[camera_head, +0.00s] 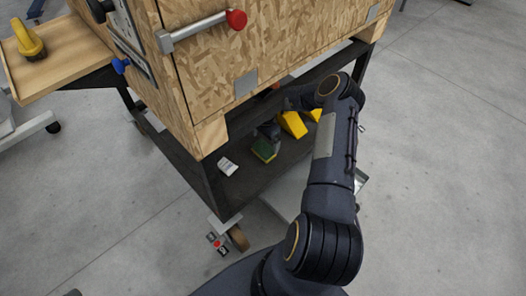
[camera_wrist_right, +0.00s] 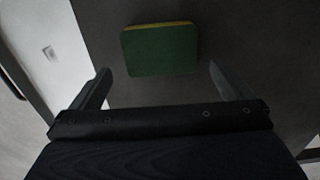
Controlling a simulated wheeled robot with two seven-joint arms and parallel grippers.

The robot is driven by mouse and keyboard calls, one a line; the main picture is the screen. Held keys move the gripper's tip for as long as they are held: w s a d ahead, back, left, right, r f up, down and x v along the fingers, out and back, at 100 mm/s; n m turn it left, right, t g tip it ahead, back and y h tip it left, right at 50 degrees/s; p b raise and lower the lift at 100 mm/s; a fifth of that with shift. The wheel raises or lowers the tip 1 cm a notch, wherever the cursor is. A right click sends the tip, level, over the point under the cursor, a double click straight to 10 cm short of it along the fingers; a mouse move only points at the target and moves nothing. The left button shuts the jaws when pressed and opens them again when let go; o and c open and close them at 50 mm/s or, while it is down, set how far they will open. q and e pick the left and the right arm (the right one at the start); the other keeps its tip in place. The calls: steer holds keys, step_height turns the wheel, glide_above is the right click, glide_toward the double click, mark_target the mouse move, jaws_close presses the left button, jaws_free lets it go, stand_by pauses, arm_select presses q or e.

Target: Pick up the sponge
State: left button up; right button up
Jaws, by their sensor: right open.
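The sponge (camera_head: 264,151) is a green and yellow block on the dark lower shelf (camera_head: 222,195) of the wooden cart. In the right wrist view, the sponge (camera_wrist_right: 160,52) shows its green face, with a thin yellow strip along its far edge. My right gripper (camera_wrist_right: 160,72) is open, its fingers to the left and right of the sponge. There are gaps between sponge and fingers, and nothing is held. In the head view, my right arm reaches under the cart's box to the shelf, and its gripper (camera_head: 270,133) is partly hidden in shadow beside the sponge. My left gripper is not seen.
A small white item (camera_head: 228,166) lies left of the sponge on the shelf. Yellow objects (camera_head: 293,124) stand to its right, close to my arm. The wooden box (camera_head: 240,60) overhangs the shelf.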

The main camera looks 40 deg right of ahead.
mark_target(264, 149)
steer(key=f, duration=0.1)
steer(key=f+b, duration=0.1)
steer(key=f, duration=0.1)
steer(key=f+b, duration=0.1)
steer(key=shift+a+f, duration=0.3)
steer(key=shift+f, duration=0.05)
steer(key=shift+r, duration=0.1)
steer(key=c, duration=0.9)
steer(key=shift+o, duration=0.2)
steer(key=shift+r, duration=0.5)
step_height(264, 149, up, 2)
steer(key=shift+r+p, duration=0.15)
steer(key=shift+p, duration=0.6)
steer(key=s+a+r+p, duration=0.2)
steer(key=s+r+p, duration=0.5)
steer(key=s, duration=0.6)
step_height(264, 149, up, 3)
steer(key=shift+s+a+f, duration=0.15)
steer(key=shift+s+a, duration=0.15)
steer(key=shift+s, duration=0.1)
